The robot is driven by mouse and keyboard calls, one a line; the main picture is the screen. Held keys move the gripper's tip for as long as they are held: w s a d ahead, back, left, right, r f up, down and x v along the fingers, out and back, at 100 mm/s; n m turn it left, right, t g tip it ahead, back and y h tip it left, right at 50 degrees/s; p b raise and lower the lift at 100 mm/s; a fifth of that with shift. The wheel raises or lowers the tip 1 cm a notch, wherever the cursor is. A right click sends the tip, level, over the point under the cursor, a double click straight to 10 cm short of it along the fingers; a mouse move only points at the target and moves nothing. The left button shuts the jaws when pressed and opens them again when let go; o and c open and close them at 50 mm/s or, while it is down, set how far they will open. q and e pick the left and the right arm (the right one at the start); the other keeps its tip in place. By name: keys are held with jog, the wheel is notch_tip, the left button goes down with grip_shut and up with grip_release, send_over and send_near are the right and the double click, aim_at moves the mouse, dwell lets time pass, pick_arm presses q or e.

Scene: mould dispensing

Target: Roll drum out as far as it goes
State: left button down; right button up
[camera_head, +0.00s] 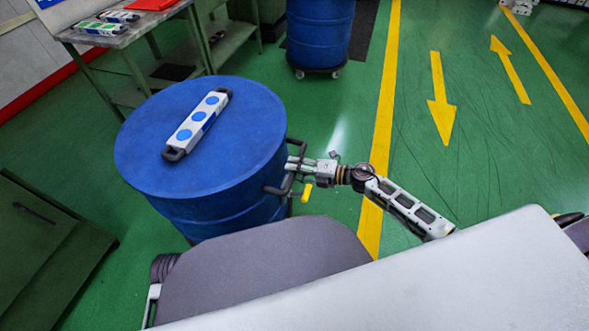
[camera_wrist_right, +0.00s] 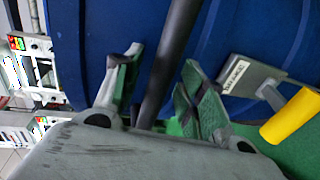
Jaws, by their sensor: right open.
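The blue drum (camera_head: 250,130) stands upright on the green floor, left of centre in the head view. Its blue wall fills much of the right wrist view (camera_wrist_right: 80,40). A dark bar handle (camera_wrist_right: 172,50) runs along its side. My right gripper (camera_head: 297,168) is at the drum's right side, by the handle. In the right wrist view its fingers (camera_wrist_right: 158,85) are apart, with the bar passing between them. A yellow-handled fitting (camera_head: 307,192) shows just below the gripper; it also appears in the right wrist view (camera_wrist_right: 291,116). My left gripper is out of view.
A white bar with blue discs and dark end handles (camera_head: 196,124) lies on the drum lid. A workbench (camera_head: 130,35) stands behind left, a green cabinet (camera_head: 45,240) at front left. Another blue drum (camera_head: 320,35) stands behind on casters. The arrow-marked floor (camera_head: 470,150) right is clear.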

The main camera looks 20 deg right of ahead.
jog(key=shift+w+a, duration=0.2)
grip_shut()
dwell(0.3)
